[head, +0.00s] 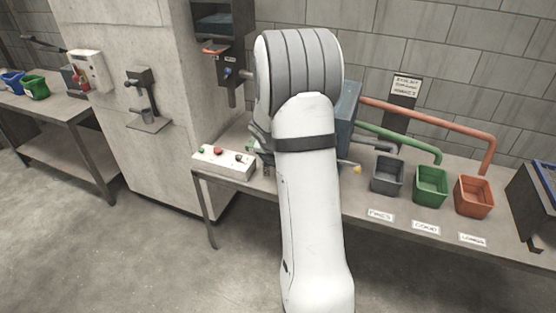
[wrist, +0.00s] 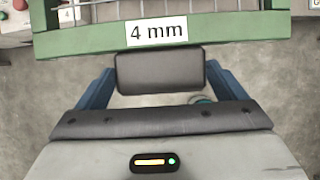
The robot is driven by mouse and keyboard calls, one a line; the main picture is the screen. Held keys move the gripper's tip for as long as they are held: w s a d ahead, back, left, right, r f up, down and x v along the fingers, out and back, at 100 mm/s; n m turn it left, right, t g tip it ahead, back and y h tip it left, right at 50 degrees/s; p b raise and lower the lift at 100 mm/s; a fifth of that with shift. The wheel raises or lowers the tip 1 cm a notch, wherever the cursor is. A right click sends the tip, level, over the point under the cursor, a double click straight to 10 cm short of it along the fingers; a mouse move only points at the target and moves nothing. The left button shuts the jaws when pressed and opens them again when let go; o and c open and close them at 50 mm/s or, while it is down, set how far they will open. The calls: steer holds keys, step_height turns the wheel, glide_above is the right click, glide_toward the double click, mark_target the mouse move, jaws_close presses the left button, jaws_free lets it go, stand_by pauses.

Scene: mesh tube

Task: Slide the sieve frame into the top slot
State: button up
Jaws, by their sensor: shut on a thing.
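The sieve frame (wrist: 90,42) is green with a pale mesh (wrist: 185,10) and a white "4 mm" label (wrist: 157,31) on its near edge. It crosses the top of the wrist view. My gripper (wrist: 160,74) is shut on the frame at its near side, with a dark block between its blue fingers. In the head view my white arm hides the gripper and most of the frame. A grey-blue machine housing (head: 349,112) shows just right of my arm. Its slots are hidden, so I cannot tell where the frame lies relative to the top one.
A control box (head: 223,161) with a red button stands at the bench's left end. Grey (head: 388,176), green (head: 431,186) and orange (head: 474,196) bins stand right of the machine, under green and orange pipes (head: 440,118). A dark box (head: 535,205) stands far right.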

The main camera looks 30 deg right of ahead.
steer(key=shift+w+d, duration=0.15)
steer(key=shift+d, duration=0.05)
steer(key=o, duration=1)
steer(key=shift+o, duration=0.6)
steer(key=v, duration=0.8)
steer(key=shift+f, duration=0.1)
steer(key=shift+a, duration=0.1)
